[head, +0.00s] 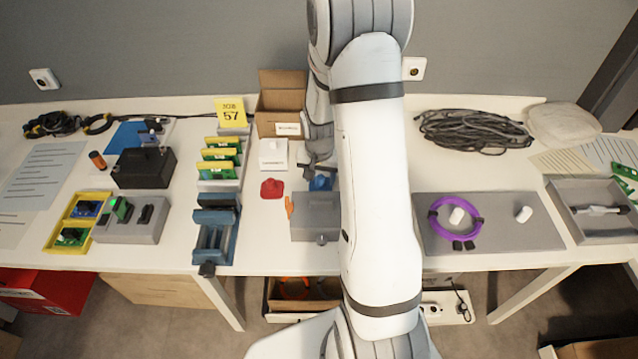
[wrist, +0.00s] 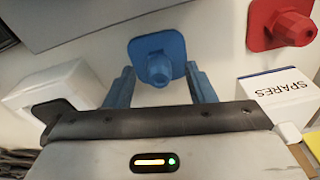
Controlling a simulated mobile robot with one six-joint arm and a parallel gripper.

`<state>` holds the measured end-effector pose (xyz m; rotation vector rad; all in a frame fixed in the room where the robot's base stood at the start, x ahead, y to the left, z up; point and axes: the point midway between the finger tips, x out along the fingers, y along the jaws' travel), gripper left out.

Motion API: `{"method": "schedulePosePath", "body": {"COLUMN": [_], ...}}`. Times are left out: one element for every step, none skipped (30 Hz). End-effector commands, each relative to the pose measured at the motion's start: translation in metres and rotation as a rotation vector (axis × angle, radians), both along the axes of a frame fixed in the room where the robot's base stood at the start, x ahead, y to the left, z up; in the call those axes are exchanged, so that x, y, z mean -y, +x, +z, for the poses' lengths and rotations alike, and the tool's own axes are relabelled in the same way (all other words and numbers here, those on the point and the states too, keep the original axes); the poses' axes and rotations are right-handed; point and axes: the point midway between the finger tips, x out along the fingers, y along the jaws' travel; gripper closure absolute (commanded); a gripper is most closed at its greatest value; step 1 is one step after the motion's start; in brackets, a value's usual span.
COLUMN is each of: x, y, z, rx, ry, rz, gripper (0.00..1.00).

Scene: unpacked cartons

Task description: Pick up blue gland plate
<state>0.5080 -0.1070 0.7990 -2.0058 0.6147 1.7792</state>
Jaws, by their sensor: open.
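The blue gland plate (head: 320,183) lies on the white table just behind a grey box, partly hidden by my gripper and arm in the head view. In the wrist view the blue gland plate (wrist: 158,58) shows as a square flange with a round stub in its middle. My gripper (wrist: 160,78) is open and empty. Its two blue fingers stand on either side of the plate's near part, apart from it as far as I can tell. In the head view my gripper (head: 319,168) is partly hidden by my arm.
A red gland plate (head: 272,188) lies to the left, with an orange piece (head: 289,207) near it. The grey box (head: 315,222) stands in front. A white box (wrist: 55,88) is left in the wrist view.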

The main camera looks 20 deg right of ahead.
Motion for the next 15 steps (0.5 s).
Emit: {"method": "schedulePosePath", "body": {"x": [0.0001, 0.0002, 0.0001, 0.0001, 0.0001, 0.0, -0.0001, -0.0001, -0.0001, -0.0002, -0.0002, -0.0002, -0.0004, -0.0004, -0.0004], "y": [0.0004, 0.0004, 0.0004, 0.0004, 0.0004, 0.0005, 0.0004, 0.0004, 0.0003, 0.0004, 0.0004, 0.0004, 0.0003, 0.0003, 0.0003], "z": [-0.0008, -0.001, -0.0009, -0.0008, -0.0008, -0.0008, -0.0008, -0.0007, -0.0007, -0.0007, -0.0007, -0.0006, -0.0006, -0.0006, -0.0006], "rx": [0.001, 0.001, 0.001, 0.001, 0.001, 0.001, 0.001, 0.001, 0.001, 0.001, 0.001, 0.001, 0.001, 0.001, 0.001], "ry": [-0.001, 0.0, 0.0, 0.0, 0.0, 0.0, 0.0, 0.0, 0.0, 0.0, 0.0, 0.0, 0.0, 0.0, 0.0], "rz": [0.0, 0.0, 0.0, 0.0, 0.0, 0.0, 0.0, 0.0, 0.0, 0.0, 0.0, 0.0, 0.0, 0.0, 0.001], "gripper": [0.5, 0.5, 0.5, 0.5, 0.5, 0.5, 0.52, 0.54, 0.58, 0.6, 0.63, 0.66, 0.68, 0.71, 0.74]}}
